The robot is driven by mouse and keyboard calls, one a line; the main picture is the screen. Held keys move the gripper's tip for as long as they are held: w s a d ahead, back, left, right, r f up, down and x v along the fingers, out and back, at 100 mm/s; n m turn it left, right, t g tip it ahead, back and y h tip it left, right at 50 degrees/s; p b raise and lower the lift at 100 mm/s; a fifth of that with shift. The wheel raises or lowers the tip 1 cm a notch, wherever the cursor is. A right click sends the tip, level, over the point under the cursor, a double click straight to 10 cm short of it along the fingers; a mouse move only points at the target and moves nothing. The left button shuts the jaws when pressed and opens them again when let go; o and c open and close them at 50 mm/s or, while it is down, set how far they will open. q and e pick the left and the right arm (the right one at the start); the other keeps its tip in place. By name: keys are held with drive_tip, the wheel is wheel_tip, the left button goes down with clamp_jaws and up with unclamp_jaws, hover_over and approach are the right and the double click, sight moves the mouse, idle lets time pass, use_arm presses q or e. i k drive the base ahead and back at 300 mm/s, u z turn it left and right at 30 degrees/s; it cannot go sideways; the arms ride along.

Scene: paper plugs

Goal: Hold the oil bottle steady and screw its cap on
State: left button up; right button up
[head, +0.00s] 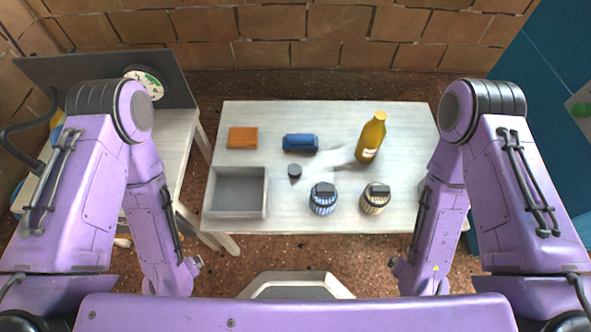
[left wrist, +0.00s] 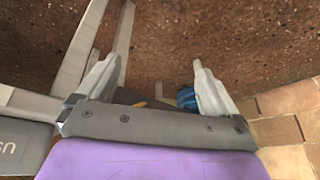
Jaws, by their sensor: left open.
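The yellow oil bottle (head: 371,139) stands upright on the right part of the table, with a pale label on its side. A small dark round cap (head: 294,171) sits on the table to its left, apart from it. My left gripper (left wrist: 157,75) shows in the left wrist view with its two fingers wide apart and nothing between them. It is away from the bottle and cap, low beside the table. In the head view my arms hang down on both sides, and neither gripper's fingers show. My right gripper is hidden.
The pale table (head: 300,220) holds a grey open tray (head: 239,214), an orange block (head: 242,138), a blue cylinder (head: 300,142), a blue striped jar (head: 323,205) and a yellowish striped jar (head: 374,205). A second table (head: 175,135) stands at the left. The middle back is free.

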sight(373, 134)
drive_tip(key=z, duration=0.2)
drive_tip(key=k, duration=0.45)
drive_tip(key=z, duration=0.55)
drive_tip(key=k, duration=0.9)
drive_tip(key=u, duration=0.25)
drive_tip(key=i, duration=0.9)
drive_tip(key=z, duration=0.05)
